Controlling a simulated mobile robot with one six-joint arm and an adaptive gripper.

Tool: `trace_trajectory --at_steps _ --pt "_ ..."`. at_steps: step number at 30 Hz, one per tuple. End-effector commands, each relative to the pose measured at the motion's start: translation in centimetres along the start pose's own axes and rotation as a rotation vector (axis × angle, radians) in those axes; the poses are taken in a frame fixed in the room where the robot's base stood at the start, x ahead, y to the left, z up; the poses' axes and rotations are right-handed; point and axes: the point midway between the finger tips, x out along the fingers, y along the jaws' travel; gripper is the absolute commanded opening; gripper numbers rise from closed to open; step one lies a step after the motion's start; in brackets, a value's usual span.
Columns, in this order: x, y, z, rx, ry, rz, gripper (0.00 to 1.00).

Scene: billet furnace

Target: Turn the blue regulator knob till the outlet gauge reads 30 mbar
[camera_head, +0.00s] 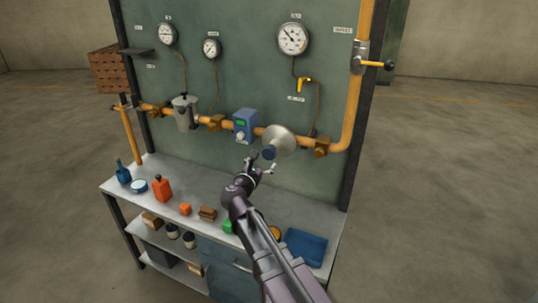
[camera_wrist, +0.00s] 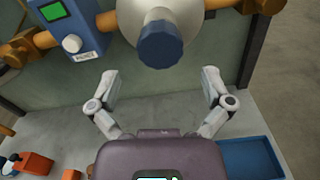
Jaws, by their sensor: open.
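The blue regulator knob (camera_head: 269,153) sits on the front of the round grey regulator (camera_head: 281,139) on the orange pipe. In the wrist view the knob (camera_wrist: 160,45) is ahead of my gripper, near the top middle. My gripper (camera_head: 262,162) is open and empty, just below the knob in the head view. In the wrist view its two fingers (camera_wrist: 160,80) stand wide apart, one on each side below the knob, not touching it. The likely outlet gauge (camera_head: 293,39) is the large dial at upper right; its reading is too small to tell.
A blue meter box (camera_head: 245,125) with a green screen is left of the regulator. A yellow-handled valve (camera_head: 376,64) is at upper right. The bench (camera_head: 292,211) below holds a red bottle (camera_head: 162,189), small blocks and a blue tray (camera_head: 304,247).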

Motion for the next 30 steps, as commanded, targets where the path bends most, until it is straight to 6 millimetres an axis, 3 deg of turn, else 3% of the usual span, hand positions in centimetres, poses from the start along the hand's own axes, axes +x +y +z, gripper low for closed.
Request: trace_trajectory --at_steps 3,9,24,26,30 --pt "2.0 0.1 0.0 0.0 0.0 -0.002 1.0" --pt "4.2 0.0 0.0 0.0 0.0 -0.001 1.0" --pt "5.1 -0.1 0.0 0.0 0.0 -0.001 1.0" --pt "5.1 -0.1 0.0 0.0 0.0 -0.001 0.85" --pt "5.1 -0.1 0.0 0.0 0.0 -0.001 0.44"
